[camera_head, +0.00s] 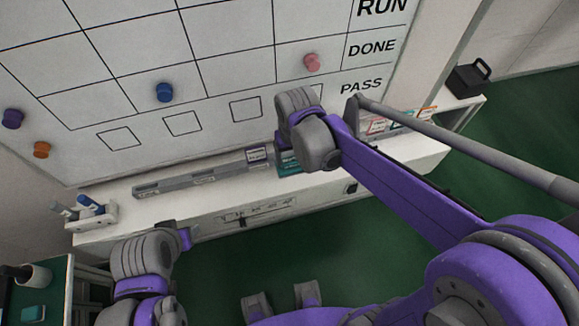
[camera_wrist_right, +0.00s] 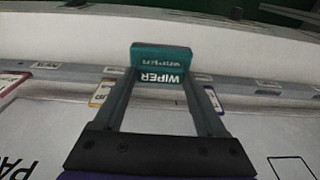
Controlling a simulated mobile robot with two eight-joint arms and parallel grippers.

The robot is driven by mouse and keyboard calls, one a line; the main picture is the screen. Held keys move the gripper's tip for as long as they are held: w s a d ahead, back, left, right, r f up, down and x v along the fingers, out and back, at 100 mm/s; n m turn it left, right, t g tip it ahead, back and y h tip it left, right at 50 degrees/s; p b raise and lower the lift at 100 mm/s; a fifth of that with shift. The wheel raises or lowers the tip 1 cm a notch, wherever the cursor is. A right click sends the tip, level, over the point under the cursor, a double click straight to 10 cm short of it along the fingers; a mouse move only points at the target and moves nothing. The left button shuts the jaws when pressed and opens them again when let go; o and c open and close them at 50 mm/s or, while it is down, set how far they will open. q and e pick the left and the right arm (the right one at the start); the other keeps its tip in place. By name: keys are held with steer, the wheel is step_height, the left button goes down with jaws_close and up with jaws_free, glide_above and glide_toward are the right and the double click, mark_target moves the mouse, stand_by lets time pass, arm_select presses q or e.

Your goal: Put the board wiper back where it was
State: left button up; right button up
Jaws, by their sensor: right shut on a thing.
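The board wiper (camera_wrist_right: 161,77) is a small teal block with white WIPER lettering. My right gripper (camera_wrist_right: 160,86) is shut on it, with one finger on each side. In the head view part of the wiper (camera_head: 289,163) shows below my right wrist, by the ledge (camera_head: 160,205) under the whiteboard. The wrist hides the rest of it and the jaws there. I cannot tell whether the wiper touches the ledge. My left arm is at the lower left; its jaws are not seen.
The whiteboard (camera_head: 235,70) carries a grid and several round magnets, such as a blue one (camera_head: 164,92). A grey rail (camera_head: 200,178) and small cards (camera_head: 377,127) line the ledge. A marker holder (camera_head: 92,214) stands at its left end, a black box (camera_head: 468,78) at its right.

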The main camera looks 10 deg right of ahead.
mark_target(292, 167)
steer(key=shift+s+f, duration=0.1)
steer(key=shift+f, duration=0.55)
step_height(292, 167, down, 4)
steer(key=shift+f+b, duration=0.25)
steer(key=shift+b, duration=0.05)
steer(key=o, duration=1.1)
steer(key=r, duration=0.3)
steer(key=r+p, duration=0.1)
steer(key=r, duration=0.3)
steer(key=s+r, duration=0.1)
steer(key=r, duration=0.3)
steer(key=s+d+f+t, duration=0.1)
steer(key=s+d, duration=0.1)
steer(key=s, duration=0.2)
steer(key=s+d+f+t, duration=0.1)
steer(key=s+d, duration=0.1)
steer(key=s, duration=0.2)
steer(key=s+d+f+t, duration=0.1)
steer(key=s+d+t, duration=0.1)
steer(key=s, duration=0.2)
steer(key=shift+s+d+f, duration=0.15)
steer(key=shift+d+f, duration=0.1)
steer(key=shift+d, duration=0.05)
